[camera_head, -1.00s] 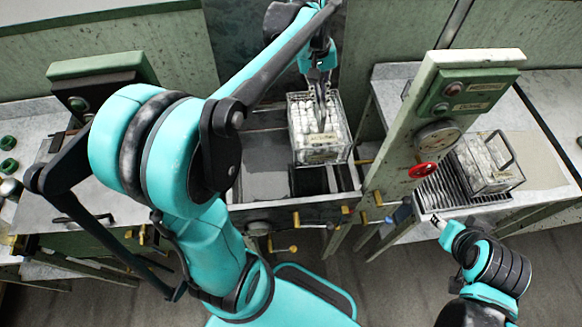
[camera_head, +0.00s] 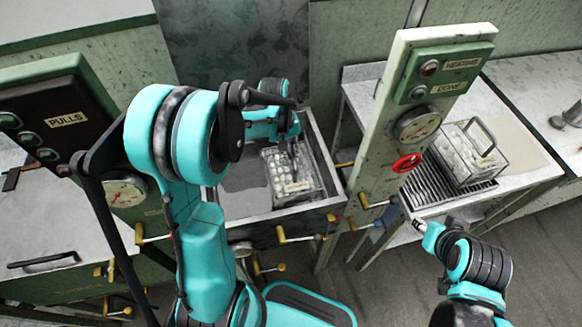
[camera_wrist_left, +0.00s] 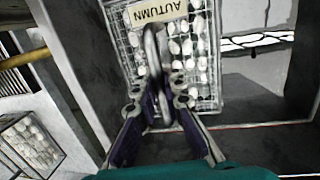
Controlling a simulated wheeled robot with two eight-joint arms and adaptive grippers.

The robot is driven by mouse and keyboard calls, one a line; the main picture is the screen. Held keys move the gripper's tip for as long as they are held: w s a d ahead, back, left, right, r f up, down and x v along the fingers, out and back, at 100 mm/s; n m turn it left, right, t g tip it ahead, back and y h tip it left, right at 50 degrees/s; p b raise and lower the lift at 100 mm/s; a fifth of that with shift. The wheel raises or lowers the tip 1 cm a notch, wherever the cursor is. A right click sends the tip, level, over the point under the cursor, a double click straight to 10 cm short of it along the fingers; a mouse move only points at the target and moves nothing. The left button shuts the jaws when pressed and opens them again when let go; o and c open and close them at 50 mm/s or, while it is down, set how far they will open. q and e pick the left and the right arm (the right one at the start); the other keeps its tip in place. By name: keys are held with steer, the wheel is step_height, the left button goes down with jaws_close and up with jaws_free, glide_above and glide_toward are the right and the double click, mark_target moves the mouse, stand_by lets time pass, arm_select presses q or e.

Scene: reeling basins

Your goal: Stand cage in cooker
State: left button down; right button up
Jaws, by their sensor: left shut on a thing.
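A wire cage (camera_head: 297,187) full of white cocoons, with an AUTUMN label, is low inside the open metal basin of the cooker (camera_head: 333,201), towards its right side. It looks roughly upright. My left gripper (camera_head: 291,150) is over the cage and shut on its handle. The left wrist view shows the gripper's fingers (camera_wrist_left: 158,100) closed around the looped handle, with the cage (camera_wrist_left: 186,62) beneath. I cannot tell whether the cage touches the basin floor.
A second cage of cocoons (camera_head: 462,160) stands on a ribbed drain rack (camera_head: 425,193) to the right. A post with gauge and red knob (camera_head: 407,163) rises between rack and basin. A PULLS panel (camera_head: 55,120) stands left. Yellow-handled levers (camera_head: 300,238) line the basin's front.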

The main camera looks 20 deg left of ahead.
mark_target(291, 168)
arm_select(q)
steer(key=shift+f+b, duration=0.7)
steer(key=shift+f, duration=1.95)
steer(key=shift+f, duration=0.1)
steer(key=c, duration=1.6)
jaws_free()
